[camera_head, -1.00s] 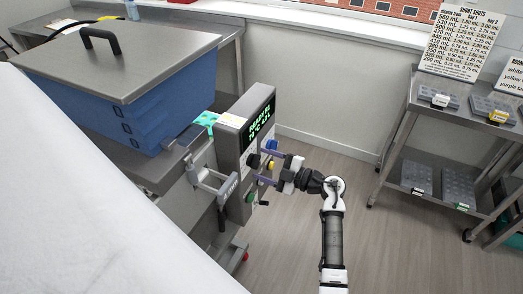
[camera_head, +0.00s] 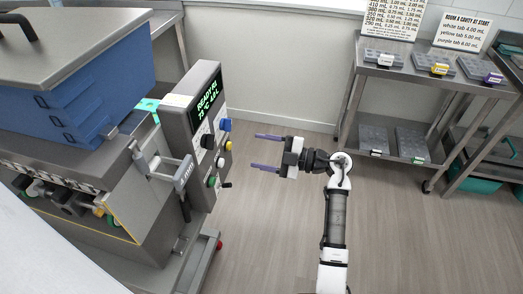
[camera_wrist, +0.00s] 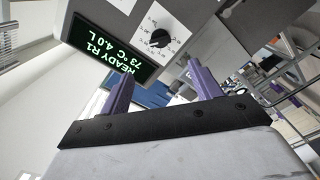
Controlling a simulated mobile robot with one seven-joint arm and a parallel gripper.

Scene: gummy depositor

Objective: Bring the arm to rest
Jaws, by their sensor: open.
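My gripper (camera_head: 266,152) is open and empty, with its two purple fingers apart and pointing left toward the control panel (camera_head: 193,125). There is a gap of bare floor between the fingertips and the panel. My arm (camera_head: 336,215) reaches up from the bottom of the head view, over open floor. In the wrist view the purple fingers (camera_wrist: 160,93) stand apart with nothing between them. The panel's green-lit display (camera_wrist: 108,47) and a black dial (camera_wrist: 160,38) on a white scale show beyond them.
The depositor has a blue hopper (camera_head: 95,105) with a steel lid (camera_head: 75,40) and a grey lever handle (camera_head: 183,172) beside the panel. A steel shelf cart (camera_head: 405,90) with moulds stands at right. A second rack (camera_head: 490,150) is at the far right. Floor around my arm is clear.

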